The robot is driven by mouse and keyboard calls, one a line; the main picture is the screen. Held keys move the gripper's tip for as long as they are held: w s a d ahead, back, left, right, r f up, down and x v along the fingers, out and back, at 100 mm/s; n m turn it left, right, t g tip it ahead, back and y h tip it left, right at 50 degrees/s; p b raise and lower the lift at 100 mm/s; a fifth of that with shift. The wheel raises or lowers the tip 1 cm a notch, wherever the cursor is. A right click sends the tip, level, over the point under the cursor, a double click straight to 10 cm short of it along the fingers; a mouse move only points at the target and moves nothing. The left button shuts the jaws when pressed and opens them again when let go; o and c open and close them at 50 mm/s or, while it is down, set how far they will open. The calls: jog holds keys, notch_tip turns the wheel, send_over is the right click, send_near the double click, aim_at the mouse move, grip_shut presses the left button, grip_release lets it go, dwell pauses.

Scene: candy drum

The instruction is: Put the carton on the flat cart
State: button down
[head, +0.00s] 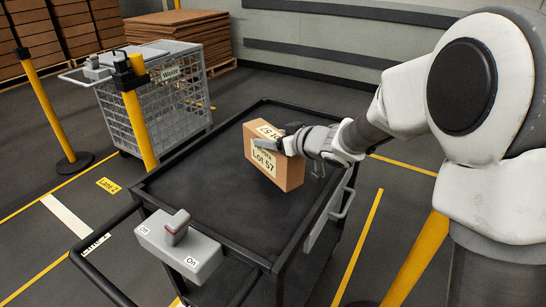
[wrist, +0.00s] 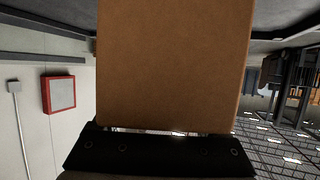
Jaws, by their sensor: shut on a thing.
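The carton (head: 268,172) is a brown box with pale "Lot 57" labels. My gripper (head: 286,141) is shut on its upper part, from the right. The carton shows over the black deck of the flat cart (head: 200,190), toward its right side, and looks a little tilted. I cannot tell whether its underside touches the deck. In the wrist view the carton (wrist: 172,65) fills the middle, with the dark gripper body below it in the picture. The fingertips are mostly hidden.
A wire cage marked "Waste" (head: 165,110) stands behind left, near yellow posts (head: 137,115). The remaining deck is bare.

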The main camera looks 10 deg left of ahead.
aim_at(288, 173)
jog(key=shift+f+b, duration=1.05)
jog(key=shift+f, duration=0.8)
jog(key=shift+f, duration=0.15)
grip_release()
jog(key=shift+f, duration=0.1)
jog(key=shift+s+d+r, duration=0.15)
jog(key=shift+d+r, duration=0.1)
jog(key=shift+r, duration=0.15)
jog(key=p+v, duration=0.3)
jog(key=v, duration=0.8)
jog(key=shift+s+d+p, duration=0.15)
jog(key=shift+d+p, duration=0.05)
jog(key=shift+p, duration=0.1)
